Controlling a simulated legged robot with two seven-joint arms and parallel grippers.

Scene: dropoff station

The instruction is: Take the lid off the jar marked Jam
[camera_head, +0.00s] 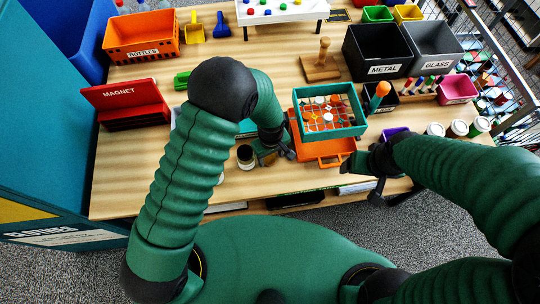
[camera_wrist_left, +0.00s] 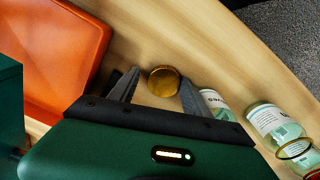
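My left gripper (camera_head: 285,153) is low over the front middle of the table, with its fingers apart. In the left wrist view a round gold lid (camera_wrist_left: 163,81) lies between the open fingertips (camera_wrist_left: 158,88), nearer the right finger. The jar below it is hidden, and I cannot read a Jam label. A jar with a dark top (camera_head: 245,152) stands just left of the gripper in the head view. My right gripper (camera_head: 362,180) appears open and empty at the front edge.
An orange tray (camera_head: 338,150) with a teal basket (camera_head: 325,133) sits right of my left gripper. Several lidded cups (camera_head: 458,128) stand at the right. A red MAGNET box (camera_head: 125,103) is at the left, and the METAL bin (camera_head: 377,58) at the back right. Bare wood lies at front left.

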